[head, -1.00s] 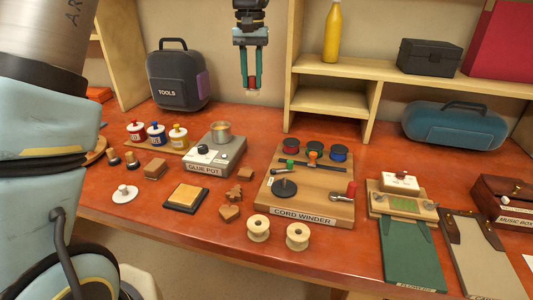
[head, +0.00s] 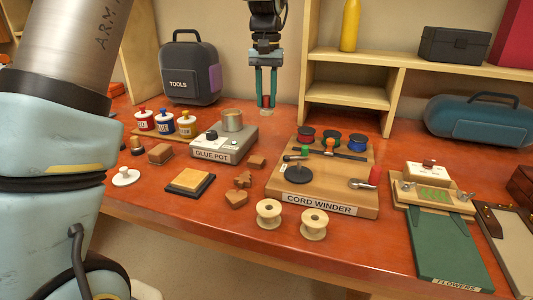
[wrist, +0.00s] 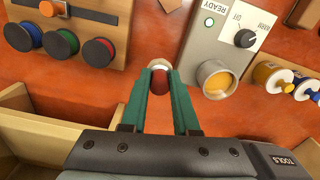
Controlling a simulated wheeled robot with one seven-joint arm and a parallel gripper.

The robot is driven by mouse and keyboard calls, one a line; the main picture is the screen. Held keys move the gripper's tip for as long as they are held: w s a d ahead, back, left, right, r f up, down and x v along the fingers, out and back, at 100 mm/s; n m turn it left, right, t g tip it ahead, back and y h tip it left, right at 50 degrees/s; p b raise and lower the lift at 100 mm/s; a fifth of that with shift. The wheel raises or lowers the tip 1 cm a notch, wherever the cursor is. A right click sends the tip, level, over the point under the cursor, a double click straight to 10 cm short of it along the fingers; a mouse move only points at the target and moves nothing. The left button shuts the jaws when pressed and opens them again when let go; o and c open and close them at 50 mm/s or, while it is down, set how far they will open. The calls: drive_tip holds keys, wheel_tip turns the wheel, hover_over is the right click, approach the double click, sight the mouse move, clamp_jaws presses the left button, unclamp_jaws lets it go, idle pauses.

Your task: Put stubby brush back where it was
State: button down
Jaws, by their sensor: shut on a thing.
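My gripper (head: 266,103) hangs in front of the back wall, beyond the glue pot and left of the shelf. Its teal fingers are shut on a small dark red piece with a pale end, which I take to be the stubby brush (wrist: 160,80).
The cord winder (head: 325,190), with red, blue and green spools, stands right of the glue pot. Red, blue and yellow pots (head: 166,121) stand left. A tools case (head: 190,72) and the wooden shelf (head: 345,97) flank my gripper. Bare bench lies below it.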

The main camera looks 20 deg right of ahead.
wheel_tip(320, 180, down, 10)
drive_tip(key=shift+r+p, duration=0.1)
drive_tip(key=shift+p, duration=0.85)
drive_tip(key=shift+f, duration=0.2)
drive_tip(key=c, duration=0.7)
unclamp_jaws()
drive_tip(key=shift+o, duration=0.2)
drive_tip(key=shift+r, duration=0.1)
